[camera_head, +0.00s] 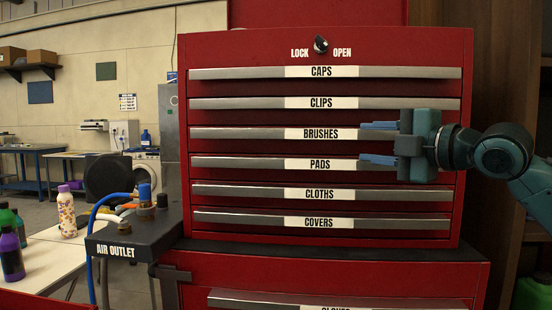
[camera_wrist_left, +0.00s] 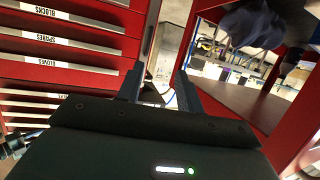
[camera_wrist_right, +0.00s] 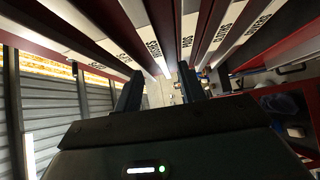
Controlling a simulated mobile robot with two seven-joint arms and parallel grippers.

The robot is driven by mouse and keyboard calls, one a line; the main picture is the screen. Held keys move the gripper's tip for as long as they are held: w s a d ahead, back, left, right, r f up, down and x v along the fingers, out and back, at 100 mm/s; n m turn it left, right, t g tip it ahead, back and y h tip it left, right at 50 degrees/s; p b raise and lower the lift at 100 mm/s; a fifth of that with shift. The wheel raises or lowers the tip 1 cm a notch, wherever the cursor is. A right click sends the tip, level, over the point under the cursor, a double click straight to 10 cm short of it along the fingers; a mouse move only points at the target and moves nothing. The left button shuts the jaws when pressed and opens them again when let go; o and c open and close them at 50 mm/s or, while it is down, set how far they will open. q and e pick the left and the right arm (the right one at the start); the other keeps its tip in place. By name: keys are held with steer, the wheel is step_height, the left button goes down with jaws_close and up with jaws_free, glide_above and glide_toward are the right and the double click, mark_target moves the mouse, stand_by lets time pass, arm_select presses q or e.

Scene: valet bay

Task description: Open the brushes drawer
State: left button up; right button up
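The brushes drawer (camera_head: 250,134) is the third one down in the red chest, with a long metal handle and a white label. It looks shut, flush with the other drawers. My right gripper (camera_head: 378,142) is open at the handle's right part, one finger above the other, near the brushes and pads handles. In the right wrist view, the brushes handle (camera_wrist_right: 155,50) lies ahead, between the lines of the open fingers; contact is not visible. My left gripper (camera_wrist_left: 160,88) is open and empty, outside the head view, near lower drawers.
A black lock knob (camera_head: 320,44) sits between LOCK and OPEN; its setting is hard to tell. The air outlet shelf (camera_head: 130,236) juts out at left with a blue hose. Bottles stand on a table (camera_head: 45,258) at far left.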

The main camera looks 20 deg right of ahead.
mark_target(321, 136)
steer(key=p+x, duration=0.2)
steer(key=x, duration=0.1)
steer(key=p+x, duration=0.2)
steer(key=x, duration=0.2)
steer(key=r+p+x, duration=0.1)
steer(key=p+x, duration=0.1)
steer(key=x, duration=0.2)
steer(key=shift+w+a, duration=0.15)
steer(key=shift+a, duration=0.15)
arm_select(q)
steer(key=shift+a+r+n, duration=0.1)
steer(key=shift+r+n, duration=0.6)
steer(key=shift+r, duration=0.55)
arm_select(e)
steer(key=shift+w+a, duration=0.15)
steer(key=shift+w, duration=0.5)
steer(key=shift+c, duration=0.2)
arm_select(q)
steer(key=shift+g, duration=0.3)
arm_select(e)
steer(key=shift+f, duration=0.1)
jaws_close()
arm_select(q)
steer(key=shift+r, duration=0.1)
